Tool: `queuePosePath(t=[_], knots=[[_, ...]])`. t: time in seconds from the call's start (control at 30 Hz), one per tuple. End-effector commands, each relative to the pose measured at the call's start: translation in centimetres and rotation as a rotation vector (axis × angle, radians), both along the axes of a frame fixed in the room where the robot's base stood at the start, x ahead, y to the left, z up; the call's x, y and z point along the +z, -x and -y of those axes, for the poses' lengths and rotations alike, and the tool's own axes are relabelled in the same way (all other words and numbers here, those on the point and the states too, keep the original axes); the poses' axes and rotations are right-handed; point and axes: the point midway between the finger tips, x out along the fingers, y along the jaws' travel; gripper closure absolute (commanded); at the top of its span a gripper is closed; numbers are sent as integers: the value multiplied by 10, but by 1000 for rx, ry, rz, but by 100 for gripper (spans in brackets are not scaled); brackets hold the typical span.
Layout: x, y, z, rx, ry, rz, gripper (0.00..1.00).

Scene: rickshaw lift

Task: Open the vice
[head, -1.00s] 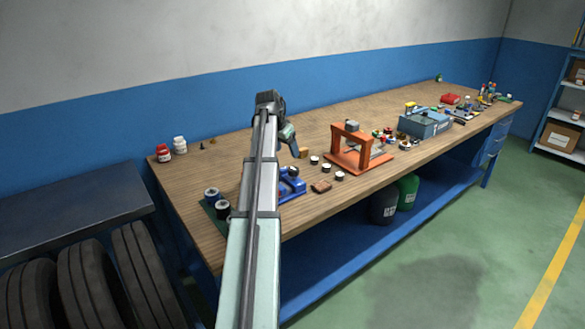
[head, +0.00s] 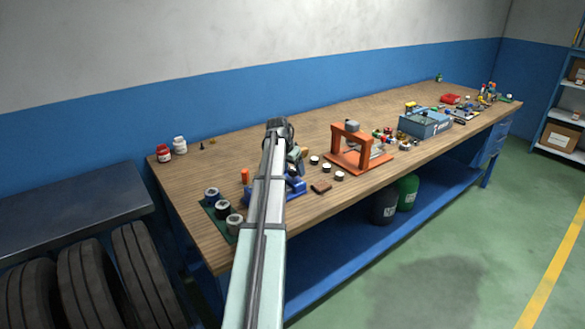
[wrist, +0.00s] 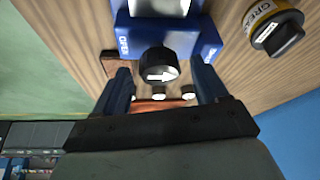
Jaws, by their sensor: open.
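The blue vice (head: 262,193) sits on the wooden bench near its front left, partly hidden behind my arm in the head view. In the wrist view the vice (wrist: 208,38) shows white lettering that reads like "OPEN". Its round black knob (wrist: 156,68) carries a white arrow pointing right. My gripper (wrist: 162,82) is open, with one finger on each side of the knob and a visible gap to each. Whether the fingers reach down to knob height is hard to tell. My gripper (head: 298,163) is small and partly hidden in the head view.
A yellow grease tin (wrist: 268,20) with a black cap lies close to the right in the wrist view. A brown block (head: 321,187), several small dark pots and an orange press (head: 352,150) stand right of the vice. Spools (head: 212,197) stand on its left.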

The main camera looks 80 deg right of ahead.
Motion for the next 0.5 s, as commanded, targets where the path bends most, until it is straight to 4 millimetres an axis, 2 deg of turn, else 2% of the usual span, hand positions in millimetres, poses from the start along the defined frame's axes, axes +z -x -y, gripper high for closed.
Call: queuePosePath(t=[0.13, 0.5], knots=[[0, 0, 0, 0, 0, 0, 28], [0, 0, 0, 0, 0, 0, 64]])
